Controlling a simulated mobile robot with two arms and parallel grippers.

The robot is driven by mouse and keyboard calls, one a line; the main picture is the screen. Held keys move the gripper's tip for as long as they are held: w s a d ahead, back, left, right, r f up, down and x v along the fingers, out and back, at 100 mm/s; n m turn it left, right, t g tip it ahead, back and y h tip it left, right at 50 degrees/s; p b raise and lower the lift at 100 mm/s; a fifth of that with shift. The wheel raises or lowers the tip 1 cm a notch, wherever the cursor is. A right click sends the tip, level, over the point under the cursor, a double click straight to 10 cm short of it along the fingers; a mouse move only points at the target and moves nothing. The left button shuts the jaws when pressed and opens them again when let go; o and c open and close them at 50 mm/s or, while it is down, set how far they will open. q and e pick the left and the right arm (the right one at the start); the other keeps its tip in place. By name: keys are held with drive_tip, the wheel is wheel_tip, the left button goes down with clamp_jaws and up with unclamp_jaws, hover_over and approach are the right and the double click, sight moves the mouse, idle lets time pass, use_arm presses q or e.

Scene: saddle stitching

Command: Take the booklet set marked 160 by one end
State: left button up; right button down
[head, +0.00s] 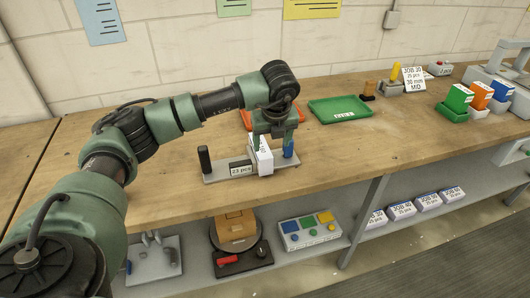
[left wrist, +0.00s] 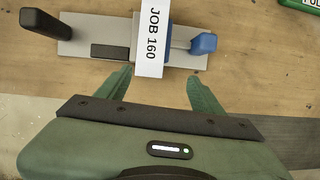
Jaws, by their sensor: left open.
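The booklet set marked JOB 160 (left wrist: 152,42) is a white block standing across a grey stand (left wrist: 110,35). In the head view the set (head: 263,160) is partly hidden by my gripper. The stand (head: 213,172) has a black post at its left, a blue part at its right and a 23 pcs label. My left gripper (head: 274,142) is open and empty above the stand. In the left wrist view its fingertips (left wrist: 160,78) lie on either side of the set's near end, with a gap on both sides. I cannot tell the height gap. My right gripper is not in view.
A green tray (head: 340,109) lies to the right behind the stand, and an orange tray (head: 247,118) lies behind my gripper. Coloured boxes (head: 480,97) stand farther right. The bench front is clear.

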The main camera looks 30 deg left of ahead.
sight(263, 151)
use_arm(q)
drive_tip(key=shift+a+r+y, duration=0.3)
drive_tip(key=shift+a+r, duration=0.25)
drive_tip(key=shift+a, duration=0.35)
drive_tip(key=shift+a+f+n, duration=0.2)
drive_tip(key=shift+a+n, duration=0.05)
drive_tip(key=shift+n, duration=0.05)
drive_tip(key=p+x, duration=0.3)
drive_tip(key=x, duration=0.3)
drive_tip(key=shift+f, duration=0.2)
drive_tip(key=shift+w+f, duration=0.1)
drive_tip(key=shift+f, duration=0.3)
drive_tip(key=shift+r, duration=0.1)
clamp_jaws()
